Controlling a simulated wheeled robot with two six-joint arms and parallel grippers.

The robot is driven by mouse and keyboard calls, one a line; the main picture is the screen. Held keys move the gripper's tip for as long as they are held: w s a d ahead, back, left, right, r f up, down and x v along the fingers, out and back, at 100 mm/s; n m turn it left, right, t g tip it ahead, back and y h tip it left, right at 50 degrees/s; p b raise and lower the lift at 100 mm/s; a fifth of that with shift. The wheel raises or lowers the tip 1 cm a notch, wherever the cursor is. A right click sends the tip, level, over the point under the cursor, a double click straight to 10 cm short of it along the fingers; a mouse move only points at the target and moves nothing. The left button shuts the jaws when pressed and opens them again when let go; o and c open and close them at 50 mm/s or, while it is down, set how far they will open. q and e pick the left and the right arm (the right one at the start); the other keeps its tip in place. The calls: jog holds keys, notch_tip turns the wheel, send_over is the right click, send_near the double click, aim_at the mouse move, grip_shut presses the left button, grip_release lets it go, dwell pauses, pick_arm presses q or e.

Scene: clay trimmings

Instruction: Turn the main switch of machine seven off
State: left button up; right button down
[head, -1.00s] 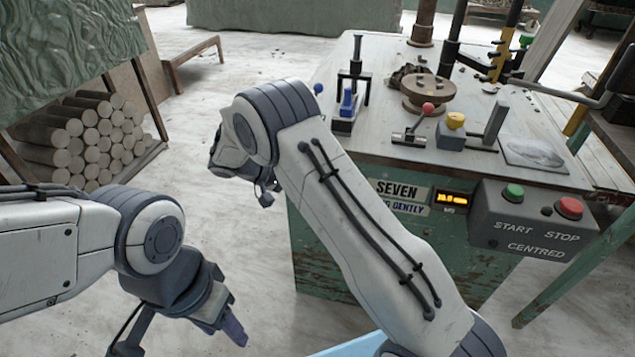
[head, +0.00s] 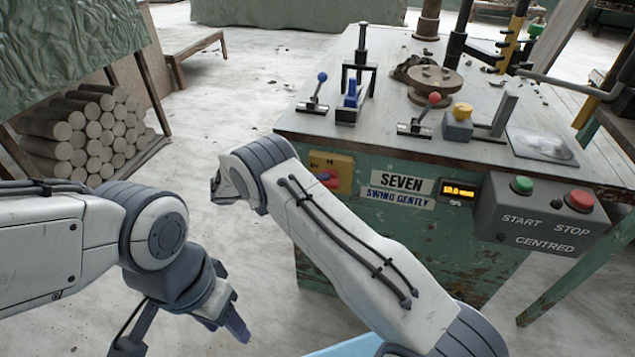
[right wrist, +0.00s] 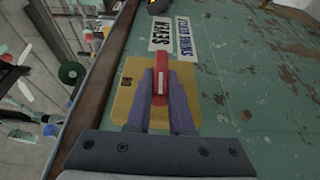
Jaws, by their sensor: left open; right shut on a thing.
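The main switch is a red handle on a yellow plate (head: 343,166) on the green front of machine seven, left of the SEVEN label (head: 402,184). In the right wrist view the red handle (right wrist: 161,64) lies across the plate (right wrist: 126,108), at right angles to the label's upright direction. The plate has an ON mark. My right gripper (right wrist: 160,88) has its purple fingers shut around the handle; in the head view its fingers are mostly hidden behind my forearm. My left gripper (head: 229,315) is open and empty, low over the floor at left.
Machine seven's top (head: 385,147) carries several levers and a round wooden wheel (head: 434,84). A grey box with a green START (head: 521,185) and red STOP button (head: 579,200) juts out at right.

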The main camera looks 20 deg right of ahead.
dwell(0.4)
jog(key=c, duration=0.8)
grip_release()
pick_arm(q)
jog(key=shift+a+f, duration=0.1)
pick_arm(e)
jog(key=shift+a, duration=0.15)
